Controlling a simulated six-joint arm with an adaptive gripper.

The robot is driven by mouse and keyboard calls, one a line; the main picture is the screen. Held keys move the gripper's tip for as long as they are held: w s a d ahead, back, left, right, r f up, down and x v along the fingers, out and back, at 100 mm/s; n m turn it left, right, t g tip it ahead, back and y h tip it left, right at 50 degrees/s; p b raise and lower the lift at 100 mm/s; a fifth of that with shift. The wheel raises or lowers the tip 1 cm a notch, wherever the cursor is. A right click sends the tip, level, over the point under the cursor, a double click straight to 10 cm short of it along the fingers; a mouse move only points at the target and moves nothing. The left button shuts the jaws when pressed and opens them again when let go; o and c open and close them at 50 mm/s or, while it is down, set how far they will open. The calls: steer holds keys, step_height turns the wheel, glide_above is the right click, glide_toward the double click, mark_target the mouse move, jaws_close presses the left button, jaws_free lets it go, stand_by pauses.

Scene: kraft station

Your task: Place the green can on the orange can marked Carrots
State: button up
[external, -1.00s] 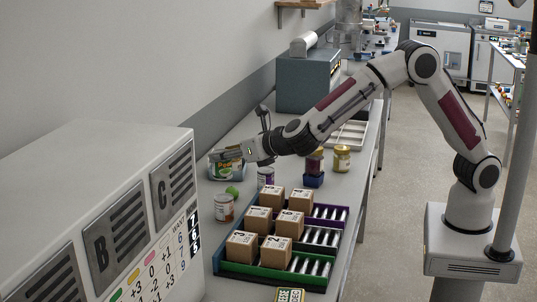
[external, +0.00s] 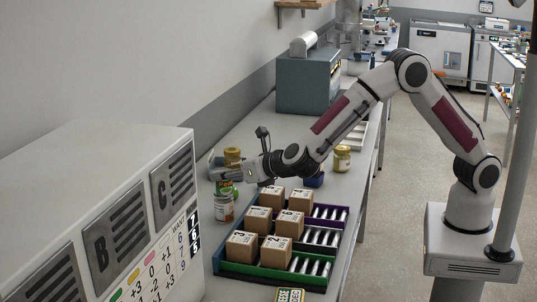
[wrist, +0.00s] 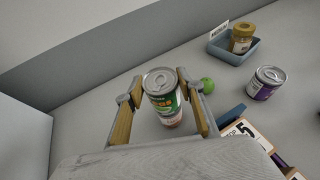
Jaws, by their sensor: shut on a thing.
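My gripper (external: 222,176) is shut on the green can (wrist: 162,88), which sits upright between its two fingers in the wrist view. In the external view the green can (external: 225,186) shows just under the fingers. The can with the white and orange label (external: 224,208) stands on the bench directly below it. In the wrist view only a strip of this lower can (wrist: 172,121) shows under the green can. The two line up closely; I cannot tell whether they touch. The word on the lower can is too small to read.
A blue-grey tray (wrist: 232,56) holds a gold-lidded jar (wrist: 242,40). A green round fruit (wrist: 207,85) and a purple-labelled can (wrist: 265,83) stand nearby. Numbered cardboard boxes (external: 258,221) fill coloured bins close to the right. A white cabinet (external: 110,200) stands at the left front.

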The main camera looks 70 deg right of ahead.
steer(key=shift+f, duration=0.2)
steer(key=shift+f, duration=0.1)
steer(key=o, duration=1.2)
steer(key=shift+s, duration=0.1)
steer(key=v, duration=1.2)
